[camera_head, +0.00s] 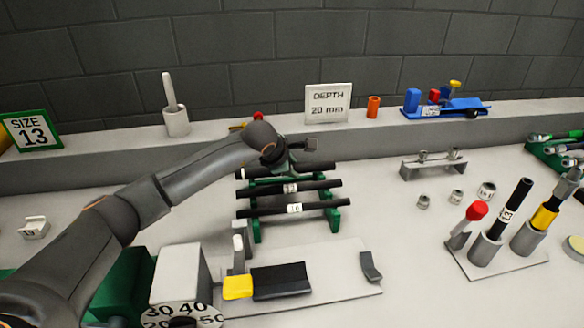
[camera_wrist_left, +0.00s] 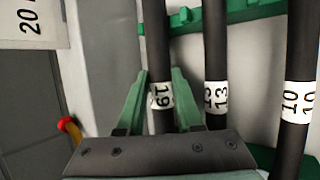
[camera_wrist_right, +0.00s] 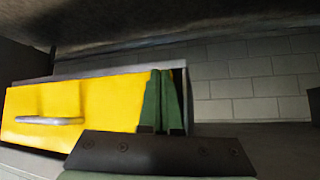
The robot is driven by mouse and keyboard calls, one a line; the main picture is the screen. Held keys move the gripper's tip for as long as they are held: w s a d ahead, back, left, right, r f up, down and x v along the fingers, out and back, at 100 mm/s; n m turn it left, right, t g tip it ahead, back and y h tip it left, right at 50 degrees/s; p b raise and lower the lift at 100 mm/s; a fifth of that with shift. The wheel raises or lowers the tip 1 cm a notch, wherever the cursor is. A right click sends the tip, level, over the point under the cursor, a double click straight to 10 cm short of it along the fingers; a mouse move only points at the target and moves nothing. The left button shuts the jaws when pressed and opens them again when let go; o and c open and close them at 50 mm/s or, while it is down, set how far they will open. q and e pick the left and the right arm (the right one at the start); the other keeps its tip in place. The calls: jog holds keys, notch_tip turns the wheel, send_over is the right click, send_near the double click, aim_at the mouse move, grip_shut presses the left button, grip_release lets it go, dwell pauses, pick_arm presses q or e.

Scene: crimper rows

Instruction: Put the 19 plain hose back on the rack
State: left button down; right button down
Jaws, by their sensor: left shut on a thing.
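The black 19 hose (camera_wrist_left: 160,45), with a white label, lies between the green fingers of my left gripper (camera_wrist_left: 160,85) in the left wrist view. My left gripper is shut on it. Whether the 19 hose rests on the rack is hidden. My right gripper (camera_wrist_right: 165,85) is shut and empty.
A grey ledge with the DEPTH 20 mm sign (camera_head: 328,103) runs behind the rack. A plate with a yellow block (camera_head: 238,288) is in front. A holder (camera_head: 488,250) with upright tools stands right. A yellow panel (camera_wrist_right: 75,105) fills part of the right wrist view.

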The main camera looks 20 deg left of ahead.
dwell(0.7)
pick_arm(q)
jog(key=shift+c, duration=2.4)
grip_release()
jog(key=shift+f, duration=0.1)
